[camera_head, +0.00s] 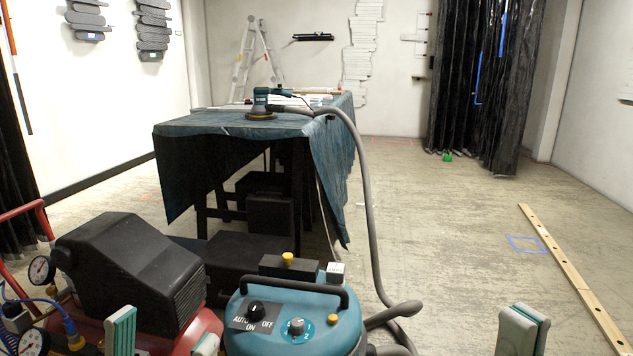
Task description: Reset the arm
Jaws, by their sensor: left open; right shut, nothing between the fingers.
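My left gripper (163,337) shows at the bottom left, with its two pale green fingertips spread apart and nothing seen between them. It appears in front of the black and red compressor (135,270). My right gripper (522,330) shows at the bottom right, its fingertips together and empty, with bare floor behind it. Only the fingertips of both grippers are in view; the rest of both arms is below the picture edge.
A teal vacuum (295,318) with a grey hose (366,190) stands between the grippers. A table under a blue cloth (330,160) bears a sander (262,104). A wooden plank (572,270) lies at the right.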

